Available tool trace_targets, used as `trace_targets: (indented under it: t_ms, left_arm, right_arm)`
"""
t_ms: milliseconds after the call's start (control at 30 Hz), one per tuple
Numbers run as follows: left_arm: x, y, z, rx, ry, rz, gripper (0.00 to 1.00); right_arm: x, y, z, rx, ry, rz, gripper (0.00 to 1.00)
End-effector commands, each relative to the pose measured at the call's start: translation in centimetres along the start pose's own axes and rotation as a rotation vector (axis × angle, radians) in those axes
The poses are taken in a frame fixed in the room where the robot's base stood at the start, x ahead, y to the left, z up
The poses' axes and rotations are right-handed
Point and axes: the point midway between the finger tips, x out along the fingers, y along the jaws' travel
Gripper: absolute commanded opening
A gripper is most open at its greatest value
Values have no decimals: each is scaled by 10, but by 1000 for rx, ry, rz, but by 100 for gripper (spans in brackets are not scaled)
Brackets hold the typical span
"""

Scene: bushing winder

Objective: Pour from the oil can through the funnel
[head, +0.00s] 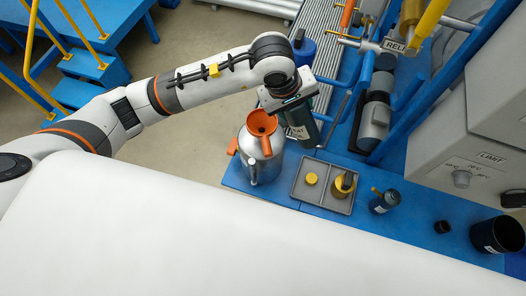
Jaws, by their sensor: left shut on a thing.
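My left gripper (287,103) is shut on a dark green can (304,128) with a pale label, which appears to be the oil can. The can is to the right of the orange funnel (262,124), and its mouth is hidden by the gripper. I cannot tell how far the can is tilted. The funnel sits in the top of a silver metal vessel (270,168) on the blue bench. No flow of oil is visible. My right gripper is not in view.
Right of the vessel, a grey tray (311,198) holds a yellow cap and a brass-coloured part. Further right are a small dark bottle (384,202) and a black cup (497,235). Blue rails and a grey motor (375,118) stand behind. A white surface fills the front.

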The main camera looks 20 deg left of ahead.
Motion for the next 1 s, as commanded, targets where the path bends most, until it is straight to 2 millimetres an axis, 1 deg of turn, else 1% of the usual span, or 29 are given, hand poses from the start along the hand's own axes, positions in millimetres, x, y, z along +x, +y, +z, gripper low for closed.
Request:
trace_targets:
  t_ms: [533,1000]
  left_arm:
    - [-1,-1,0,-1,1,-5,20]
    - [4,1,0,-28,62,-70,20]
  right_arm:
    - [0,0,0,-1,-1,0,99]
    - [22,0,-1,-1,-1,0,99]
